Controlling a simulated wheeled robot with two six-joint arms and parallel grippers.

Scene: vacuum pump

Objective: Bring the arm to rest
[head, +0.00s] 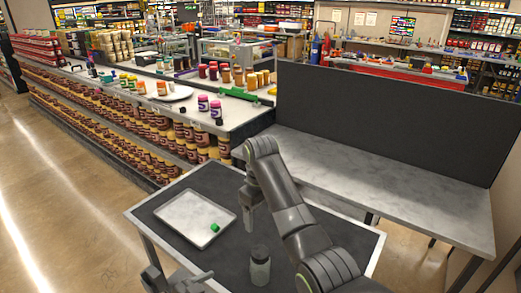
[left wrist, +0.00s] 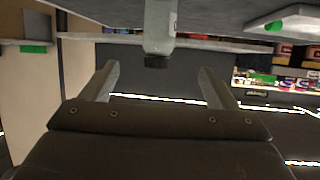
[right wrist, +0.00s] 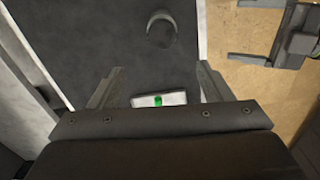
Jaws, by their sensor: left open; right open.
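My right gripper (head: 250,222) hangs over the dark-topped table, pointing down. In the right wrist view its fingers (right wrist: 159,82) are apart with nothing gripped. My left gripper (head: 178,277) is low at the table's front edge. In the left wrist view its fingers (left wrist: 155,78) are apart and empty, facing a grey jar (left wrist: 159,25) with a dark lid. The jar (head: 260,268) stands upright on the table, apart from both grippers.
The dark table (head: 228,185) has bare room around the tray and jar. A grey bench (head: 400,190) with a tall dark panel (head: 390,115) stands behind on the right. Shelves of jars (head: 150,130) run along the left, beside open floor (head: 60,215).

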